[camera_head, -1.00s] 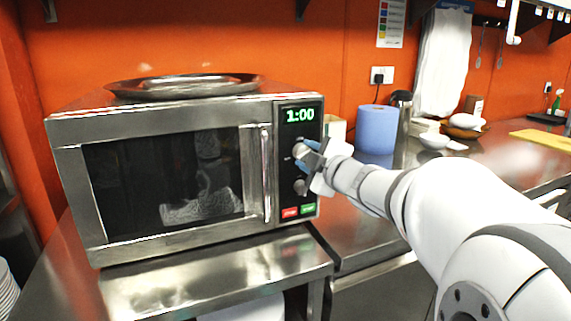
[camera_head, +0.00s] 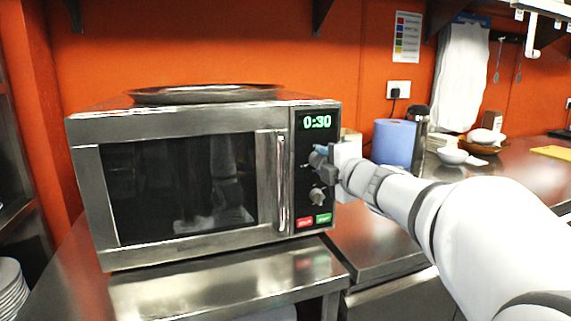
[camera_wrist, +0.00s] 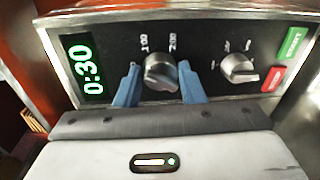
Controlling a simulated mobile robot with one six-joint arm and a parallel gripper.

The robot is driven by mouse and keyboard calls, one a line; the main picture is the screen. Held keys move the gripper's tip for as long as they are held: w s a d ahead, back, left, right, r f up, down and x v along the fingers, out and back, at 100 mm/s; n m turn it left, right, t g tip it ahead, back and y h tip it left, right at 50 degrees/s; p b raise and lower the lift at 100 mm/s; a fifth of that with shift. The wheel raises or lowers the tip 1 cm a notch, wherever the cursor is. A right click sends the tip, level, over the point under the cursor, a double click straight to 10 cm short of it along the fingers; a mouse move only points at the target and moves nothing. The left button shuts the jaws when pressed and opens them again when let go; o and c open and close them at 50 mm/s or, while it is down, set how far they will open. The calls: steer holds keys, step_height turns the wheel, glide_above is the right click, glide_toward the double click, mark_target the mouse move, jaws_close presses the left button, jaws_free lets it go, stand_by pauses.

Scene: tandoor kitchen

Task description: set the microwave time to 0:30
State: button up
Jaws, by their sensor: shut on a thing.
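The microwave (camera_head: 190,185) stands on a steel counter with its door shut. My gripper (camera_head: 318,156) is at the upper knob on the control panel. In the wrist view its blue fingers (camera_wrist: 160,84) are on either side of the silver upper knob (camera_wrist: 161,70) and shut on it. The lower knob (camera_head: 318,196) is free, and it also shows in the wrist view (camera_wrist: 240,68). Below it are a red button (camera_head: 305,222) and a green button (camera_head: 323,218).
A round metal tray (camera_head: 205,94) lies on top of the microwave. A blue paper roll (camera_head: 393,143) stands behind my arm, with white bowls (camera_head: 452,155) to its right. A stack of plates (camera_head: 11,285) is at the lower left.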

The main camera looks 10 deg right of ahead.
steer(key=o, duration=1)
steer(key=p+v, duration=0.1)
steer(key=v, duration=0.6)
steer(key=shift+s+p, duration=0.4)
